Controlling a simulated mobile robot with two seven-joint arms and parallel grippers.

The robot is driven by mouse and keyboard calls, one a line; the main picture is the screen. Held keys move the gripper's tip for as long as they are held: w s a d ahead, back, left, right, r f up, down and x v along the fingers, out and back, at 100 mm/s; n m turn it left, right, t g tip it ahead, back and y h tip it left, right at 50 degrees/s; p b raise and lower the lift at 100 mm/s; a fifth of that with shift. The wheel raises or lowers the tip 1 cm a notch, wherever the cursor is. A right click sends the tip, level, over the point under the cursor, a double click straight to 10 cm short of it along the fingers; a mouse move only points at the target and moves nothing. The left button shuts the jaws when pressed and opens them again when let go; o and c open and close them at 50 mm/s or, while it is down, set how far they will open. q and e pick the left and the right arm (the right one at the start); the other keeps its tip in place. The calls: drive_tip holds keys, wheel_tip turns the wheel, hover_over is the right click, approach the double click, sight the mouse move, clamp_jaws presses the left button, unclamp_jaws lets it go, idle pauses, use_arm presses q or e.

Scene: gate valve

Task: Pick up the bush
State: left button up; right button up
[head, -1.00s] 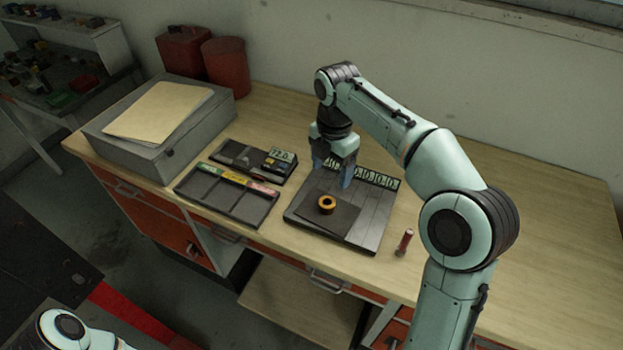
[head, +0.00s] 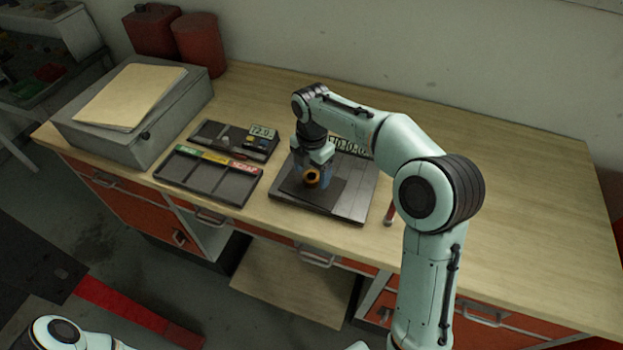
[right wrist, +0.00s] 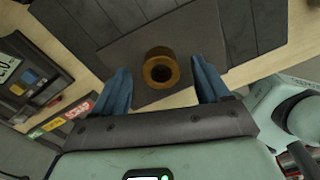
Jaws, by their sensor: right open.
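The bush (head: 312,177) is a short brass-coloured ring with a dark bore. It stands on a dark mat (head: 328,190) on the grey slatted plate (head: 352,201). My right gripper (head: 313,172) is right at the bush in the head view, partly overlapping it. In the right wrist view the bush (right wrist: 161,69) shows between and beyond the two blue fingers (right wrist: 163,85), with a gap on each side. The right gripper is open and holds nothing. My left gripper is not in view; only part of my left arm shows at the bottom left.
A sorting tray (head: 207,183) with green, yellow and red labels lies left of the plate. Behind it is a tray with a gauge (head: 262,132) reading 72.0. A grey case (head: 132,135) stands further left. A small red cylinder (head: 390,215) stands right of the plate. The bench's right side is clear.

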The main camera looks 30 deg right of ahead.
drive_tip(key=shift+f, duration=0.75)
drive_tip(key=c, duration=1.3)
drive_tip(key=shift+r, duration=0.1)
drive_tip(key=shift+r, duration=0.15)
